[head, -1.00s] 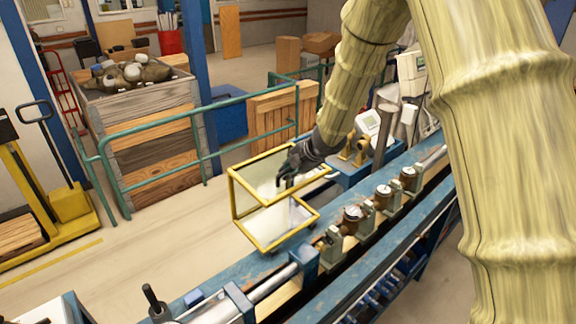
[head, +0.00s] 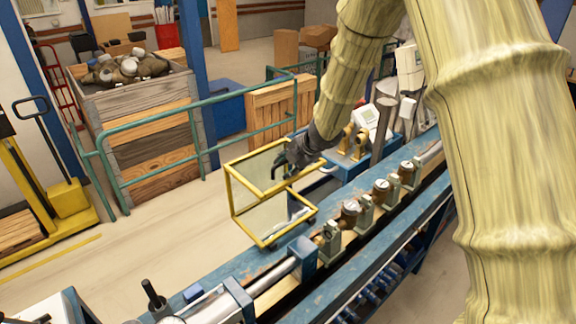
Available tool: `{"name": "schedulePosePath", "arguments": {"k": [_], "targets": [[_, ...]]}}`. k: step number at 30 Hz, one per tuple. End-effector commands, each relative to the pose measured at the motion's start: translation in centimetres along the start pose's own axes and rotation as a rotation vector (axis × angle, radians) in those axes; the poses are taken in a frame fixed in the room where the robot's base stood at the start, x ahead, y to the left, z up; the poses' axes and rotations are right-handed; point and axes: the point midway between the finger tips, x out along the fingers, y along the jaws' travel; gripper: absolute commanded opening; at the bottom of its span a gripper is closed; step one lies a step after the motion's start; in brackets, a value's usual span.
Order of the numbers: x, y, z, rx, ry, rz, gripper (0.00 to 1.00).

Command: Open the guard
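The guard (head: 247,206) is a yellow frame with clear panels, standing at the far edge of the blue testbench. It looks swung up and back, away from the row of meters. My gripper (head: 283,171) is dark and sits at the guard's upper frame bar, on its right side. The fingers overlap the bar, and I cannot tell whether they are closed on it. Several round brass meters (head: 349,211) sit uncovered in a line on the bench (head: 268,278).
A green railing (head: 150,127) and a wooden crate (head: 150,155) stand behind the guard. A yellow pallet truck (head: 68,200) is at the left. A grey display unit (head: 364,118) stands beyond the bench. The floor left of the guard is clear.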

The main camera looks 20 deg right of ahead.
Motion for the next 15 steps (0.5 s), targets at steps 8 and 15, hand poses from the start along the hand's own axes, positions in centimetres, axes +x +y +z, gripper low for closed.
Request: {"name": "schedulePosePath", "arguments": {"k": [8,15], "targets": [[-1.4,0.1,0.1,0.000,-0.001,0.002,0.35],[-4.9,0.2,0.1,-0.001,-0.002,0.002,0.35]]}}
